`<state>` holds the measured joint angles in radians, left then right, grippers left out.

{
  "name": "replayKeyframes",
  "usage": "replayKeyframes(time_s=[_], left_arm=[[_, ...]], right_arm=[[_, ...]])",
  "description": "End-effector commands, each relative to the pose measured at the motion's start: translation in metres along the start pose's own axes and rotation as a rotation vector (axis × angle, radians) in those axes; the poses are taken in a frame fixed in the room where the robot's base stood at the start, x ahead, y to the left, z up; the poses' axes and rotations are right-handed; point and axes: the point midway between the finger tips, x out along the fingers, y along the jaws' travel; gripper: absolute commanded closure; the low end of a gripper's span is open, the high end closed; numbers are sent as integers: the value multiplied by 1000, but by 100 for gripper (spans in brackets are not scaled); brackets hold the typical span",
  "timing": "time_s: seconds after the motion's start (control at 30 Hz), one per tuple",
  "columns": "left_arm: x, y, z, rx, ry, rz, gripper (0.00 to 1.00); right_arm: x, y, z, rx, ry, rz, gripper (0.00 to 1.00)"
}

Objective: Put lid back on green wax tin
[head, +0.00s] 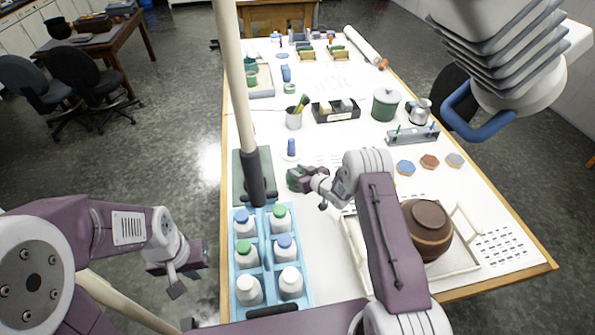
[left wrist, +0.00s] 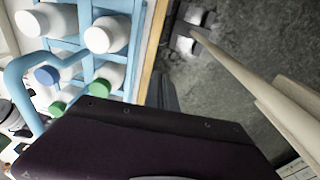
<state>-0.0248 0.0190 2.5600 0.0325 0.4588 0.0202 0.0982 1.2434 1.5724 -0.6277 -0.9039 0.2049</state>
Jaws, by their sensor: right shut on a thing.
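My right gripper (head: 300,179) is over the middle of the table, just right of the grey-green mat, pointing left. It is shut on a small dark green thing that looks like the lid; the fingers hide most of it.
A brown pot (head: 427,228) sits on a tray at the right. A pen cup (head: 294,118), black box (head: 336,112) and large green canister (head: 385,104) stand farther back.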

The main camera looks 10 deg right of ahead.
Motion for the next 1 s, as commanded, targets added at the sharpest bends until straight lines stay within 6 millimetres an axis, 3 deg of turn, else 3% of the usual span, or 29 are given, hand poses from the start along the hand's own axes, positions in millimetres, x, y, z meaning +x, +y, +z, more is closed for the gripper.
replayKeyframes(time_s=[0.77,0.8,0.87,1.0], left_arm=[[4,0,0,0,0,0,100],[4,0,0,0,0,0,100],[4,0,0,0,0,0,100],[4,0,0,0,0,0,100]], right_arm=[[0,0,1,0,0,0,100],[0,0,1,0,0,0,65],[0,0,1,0,0,0,48],[0,0,1,0,0,0,45]])
